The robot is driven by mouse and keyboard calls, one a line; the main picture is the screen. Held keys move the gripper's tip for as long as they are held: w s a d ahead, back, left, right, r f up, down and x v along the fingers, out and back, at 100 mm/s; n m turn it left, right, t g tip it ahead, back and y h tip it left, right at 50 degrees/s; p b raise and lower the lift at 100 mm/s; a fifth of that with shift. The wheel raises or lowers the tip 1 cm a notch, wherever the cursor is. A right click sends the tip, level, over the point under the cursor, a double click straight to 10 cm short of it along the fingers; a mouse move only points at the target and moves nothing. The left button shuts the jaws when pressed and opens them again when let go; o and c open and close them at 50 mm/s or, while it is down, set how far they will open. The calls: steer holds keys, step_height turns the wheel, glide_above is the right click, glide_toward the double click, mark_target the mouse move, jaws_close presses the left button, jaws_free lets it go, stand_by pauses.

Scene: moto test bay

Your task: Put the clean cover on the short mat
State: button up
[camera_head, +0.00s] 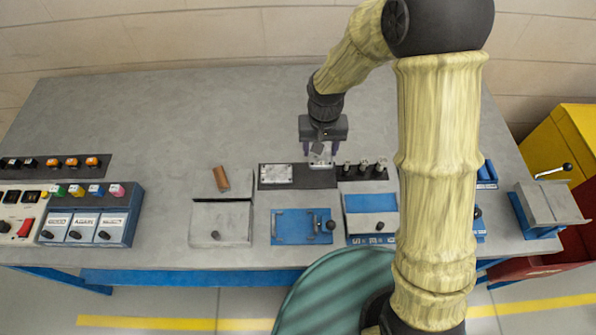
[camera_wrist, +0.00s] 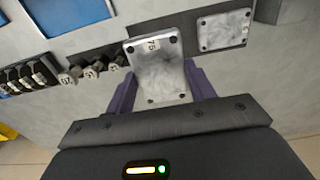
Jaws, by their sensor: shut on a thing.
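My gripper (camera_head: 321,150) is shut on a grey, mottled metal cover (camera_wrist: 157,72) with corner holes and a "75" label. The purple fingers grip its two sides; the held cover also shows small in the head view (camera_head: 320,158). It is at the right part of a dark mat (camera_head: 322,180); I cannot tell whether it touches the mat. A second, similar cover (camera_head: 276,174) lies flat on that mat's left part, and at upper right in the wrist view (camera_wrist: 224,30). A shorter dark mat (camera_head: 352,177) adjoins on the right.
Several bolts (camera_head: 363,167) stand on the right-hand dark mat, close to my gripper. A brown cylinder (camera_head: 222,178) lies left, behind a grey block (camera_head: 220,224). A blue fixture (camera_head: 301,226) is in front. The table (camera_head: 180,120) is clear behind.

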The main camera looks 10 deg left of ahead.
glide_above(318, 175)
steer(key=shift+f+p, duration=0.35)
steer(key=shift+f, duration=2.55)
steer(key=shift+a+f+p, duration=0.1)
steer(key=shift+f+p, duration=0.25)
steer(key=shift+f, duration=1.75)
steer(key=shift+f, duration=0.15)
steer(key=o, duration=1.1)
steer(key=shift+c, duration=0.2)
